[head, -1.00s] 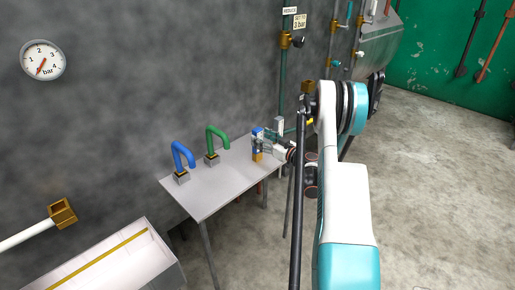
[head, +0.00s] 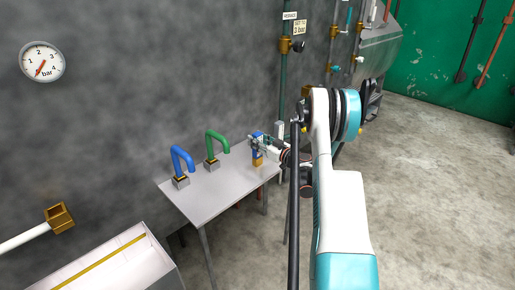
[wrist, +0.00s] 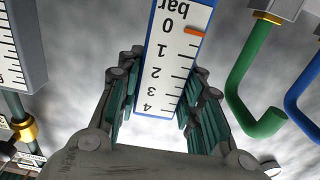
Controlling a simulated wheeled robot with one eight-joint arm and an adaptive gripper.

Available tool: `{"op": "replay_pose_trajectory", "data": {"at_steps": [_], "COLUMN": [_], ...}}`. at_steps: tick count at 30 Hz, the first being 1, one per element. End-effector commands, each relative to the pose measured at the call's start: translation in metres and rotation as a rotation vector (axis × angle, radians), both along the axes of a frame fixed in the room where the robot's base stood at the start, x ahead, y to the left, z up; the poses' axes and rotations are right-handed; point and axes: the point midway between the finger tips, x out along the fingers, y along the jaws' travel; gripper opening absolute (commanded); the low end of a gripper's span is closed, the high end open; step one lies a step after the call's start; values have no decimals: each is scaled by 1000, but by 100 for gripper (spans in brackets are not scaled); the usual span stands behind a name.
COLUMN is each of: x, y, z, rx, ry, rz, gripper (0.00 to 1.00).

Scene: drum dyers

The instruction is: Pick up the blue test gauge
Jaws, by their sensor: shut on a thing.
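The blue test gauge (head: 257,151) is at the right end of the small table. In the wrist view it is a blue-edged white scale (wrist: 174,70) marked "bar" and 0 to 4, with an orange pointer near 0. In the head view my gripper (head: 262,144) reaches in from the right. I cannot tell whether the gauge touches the table.
A green bent pipe (head: 215,143) and a blue bent pipe (head: 181,160) stand on the table (head: 205,195). A grey scaled block (wrist: 20,50) is at the left in the wrist view. A vertical pipe (head: 283,85) runs up the wall behind. A round bar dial (head: 41,62) hangs on the wall.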

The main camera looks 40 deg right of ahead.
Motion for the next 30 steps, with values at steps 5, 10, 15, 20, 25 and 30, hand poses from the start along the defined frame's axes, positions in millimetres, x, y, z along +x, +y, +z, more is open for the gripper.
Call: {"op": "replay_pose_trajectory", "data": {"at_steps": [5,10,15,20,25,30], "x": [0,0,0,0,0,0], "y": [0,0,0,0,0,0], "z": [5,22,57,103,147,179], "rx": [0,0,0,0,0,0], "ry": [0,0,0,0,0,0], "rz": [0,0,0,0,0,0], "gripper": [11,11,11,11,11,11]}}
